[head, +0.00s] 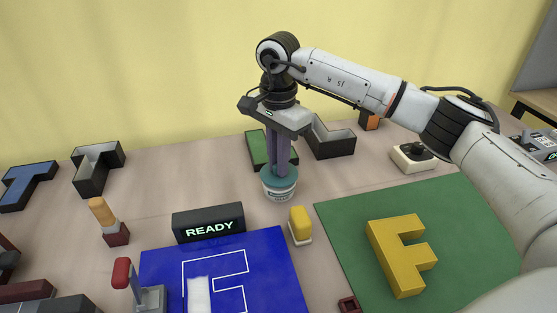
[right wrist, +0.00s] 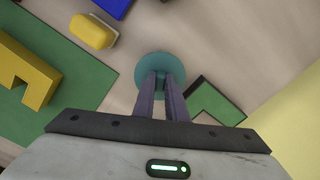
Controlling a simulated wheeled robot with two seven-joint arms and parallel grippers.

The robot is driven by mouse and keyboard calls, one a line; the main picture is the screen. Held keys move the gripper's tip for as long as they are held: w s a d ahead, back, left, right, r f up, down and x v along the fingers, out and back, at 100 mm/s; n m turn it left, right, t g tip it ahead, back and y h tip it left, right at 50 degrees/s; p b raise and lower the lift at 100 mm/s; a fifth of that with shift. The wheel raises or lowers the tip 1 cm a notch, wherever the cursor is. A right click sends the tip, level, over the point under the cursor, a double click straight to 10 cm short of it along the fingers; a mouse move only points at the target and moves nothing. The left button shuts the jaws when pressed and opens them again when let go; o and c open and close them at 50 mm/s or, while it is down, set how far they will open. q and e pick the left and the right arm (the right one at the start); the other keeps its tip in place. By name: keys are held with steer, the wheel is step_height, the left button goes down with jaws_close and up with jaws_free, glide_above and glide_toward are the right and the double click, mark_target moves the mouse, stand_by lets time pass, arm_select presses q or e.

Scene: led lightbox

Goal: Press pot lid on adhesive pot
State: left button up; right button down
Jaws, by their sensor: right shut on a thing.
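The adhesive pot (head: 279,190) is a small white tub with a printed label, standing upright on the table in the head view. The teal pot lid (head: 268,179) sits at its top; I cannot tell whether it is fully seated. My right gripper (head: 281,172) points straight down over the pot, its fingers shut on the lid. In the right wrist view the lid (right wrist: 148,70) shows as a teal disc at the fingertips (right wrist: 160,78) and hides the pot below. My left gripper is not in view.
A READY sign (head: 208,222), a yellow-topped block (head: 300,225) and a blue mat (head: 265,262) lie in front of the pot. A green mat (head: 340,215) with a yellow letter (head: 400,255) is at right. Channel letters (head: 332,138) stand close behind the gripper.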

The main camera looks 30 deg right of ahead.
steer(key=shift+f, duration=0.15)
stand_by(0.5)
steer(key=shift+f+b, duration=0.3)
steer(key=shift+f, duration=0.05)
steer(key=shift+f, duration=0.3)
steer(key=c, duration=1.7)
jaws_free()
steer(key=shift+r, duration=0.2)
steer(key=shift+r+p, duration=1.85)
steer(key=shift+r, duration=0.75)
steer(key=shift+r+p, duration=0.65)
steer(key=shift+r, duration=0.65)
